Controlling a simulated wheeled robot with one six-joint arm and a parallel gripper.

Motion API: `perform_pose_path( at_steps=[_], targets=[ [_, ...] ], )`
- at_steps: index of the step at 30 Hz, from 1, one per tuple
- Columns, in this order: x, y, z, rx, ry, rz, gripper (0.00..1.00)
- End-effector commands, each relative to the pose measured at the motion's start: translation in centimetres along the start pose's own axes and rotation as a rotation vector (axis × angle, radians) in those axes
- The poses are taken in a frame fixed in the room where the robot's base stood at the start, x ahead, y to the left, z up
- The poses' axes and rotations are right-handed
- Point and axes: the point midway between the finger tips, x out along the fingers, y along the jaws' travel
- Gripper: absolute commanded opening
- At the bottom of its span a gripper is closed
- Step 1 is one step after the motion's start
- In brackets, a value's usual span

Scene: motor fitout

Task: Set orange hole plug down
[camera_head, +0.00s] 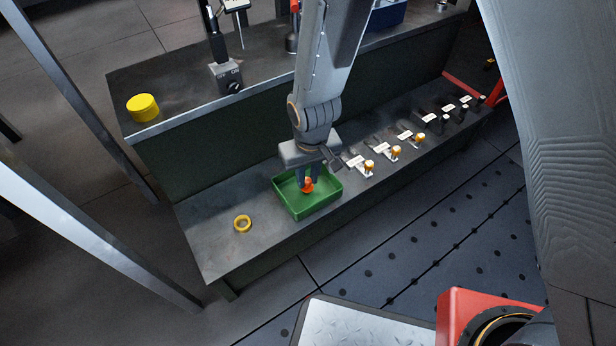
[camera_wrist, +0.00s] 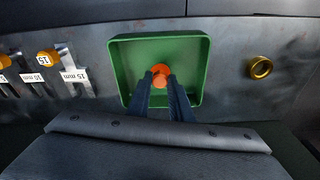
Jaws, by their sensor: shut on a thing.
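The orange hole plug (camera_head: 308,185) is between the fingers of my gripper (camera_head: 307,178), over the green tray (camera_head: 325,206). In the wrist view the plug (camera_wrist: 160,74) sits between the two dark fingertips (camera_wrist: 162,86), inside the outline of the green tray (camera_wrist: 193,52). My gripper is shut on the plug and points down into the tray. I cannot tell whether the plug touches the tray floor. The rest of the visible tray floor is empty.
A yellow ring (camera_head: 242,223) lies on the lower shelf (camera_head: 215,245) left of the tray. Several labelled holders with yellow-topped pieces (camera_head: 368,166) stand to the right. A yellow round container (camera_head: 143,107) and a dark stand (camera_head: 226,76) are on the upper shelf.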

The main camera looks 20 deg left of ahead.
Motion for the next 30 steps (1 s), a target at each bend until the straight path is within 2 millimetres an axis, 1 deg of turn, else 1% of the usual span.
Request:
perform_pose_path(
  at_steps=[6, 7, 9, 10, 18, 21, 23, 26, 30],
  targets=[
    [0.2, 0.0, 0.1, 0.000, -0.001, 0.000, 0.00],
    [0.2, 0.0, 0.0, 0.000, 0.000, 0.000, 0.22],
    [0.2, 0.0, 0.0, 0.000, 0.000, 0.000, 0.34],
    [0.2, 0.0, 0.0, 0.000, 0.000, 0.000, 0.38],
    [0.1, 0.0, 0.0, 0.000, 0.000, 0.000, 0.38],
    [-0.2, 0.0, 0.0, 0.000, 0.001, 0.000, 0.38],
    [-0.9, 0.0, 0.0, 0.001, 0.001, 0.000, 0.38],
    [-2.6, -0.1, 0.0, 0.002, 0.001, 0.000, 0.38],
    [-5.6, -0.1, -0.1, 0.001, 0.002, 0.000, 0.38]
  ],
)
